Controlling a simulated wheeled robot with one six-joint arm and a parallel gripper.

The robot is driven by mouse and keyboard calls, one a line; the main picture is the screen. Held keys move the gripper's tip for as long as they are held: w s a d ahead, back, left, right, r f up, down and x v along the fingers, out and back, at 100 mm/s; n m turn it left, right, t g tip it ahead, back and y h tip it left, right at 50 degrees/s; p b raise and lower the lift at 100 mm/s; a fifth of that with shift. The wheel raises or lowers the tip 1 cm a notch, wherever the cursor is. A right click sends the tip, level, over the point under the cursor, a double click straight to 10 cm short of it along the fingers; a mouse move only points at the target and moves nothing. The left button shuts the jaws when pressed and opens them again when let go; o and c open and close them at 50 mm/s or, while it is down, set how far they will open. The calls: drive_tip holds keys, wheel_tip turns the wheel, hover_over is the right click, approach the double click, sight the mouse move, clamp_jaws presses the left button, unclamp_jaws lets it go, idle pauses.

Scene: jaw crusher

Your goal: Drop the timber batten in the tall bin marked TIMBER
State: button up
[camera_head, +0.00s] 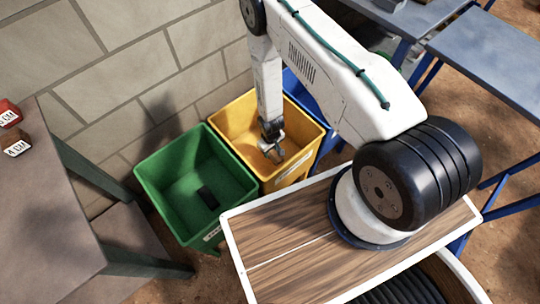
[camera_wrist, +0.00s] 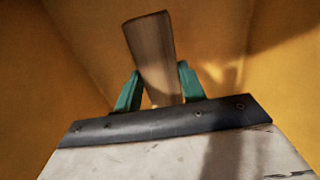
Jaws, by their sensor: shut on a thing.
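My gripper (camera_head: 272,143) reaches down inside the yellow bin (camera_head: 235,112), below the level of its rim. In the wrist view my gripper's green fingers (camera_wrist: 158,88) are shut on the timber batten (camera_wrist: 152,48), a brown wooden piece that sticks out past the fingertips. The batten's far end is tilted slightly left there, with yellow bin walls (camera_wrist: 85,40) all around. In the head view the batten is too small to make out clearly. The yellow bin has a pale label on its front that I cannot read.
A green bin (camera_head: 160,172) stands to the left, with a dark block (camera_head: 208,198) inside. A blue bin (camera_head: 299,92) stands behind on the right, partly hidden by my arm. A block wall is behind. A table (camera_head: 45,215) at left holds labelled blocks (camera_head: 14,141).

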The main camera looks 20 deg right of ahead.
sight(271, 156)
drive_tip(key=shift+f, duration=2.65)
drive_tip(key=shift+f, duration=0.2)
drive_tip(key=o, duration=1.1)
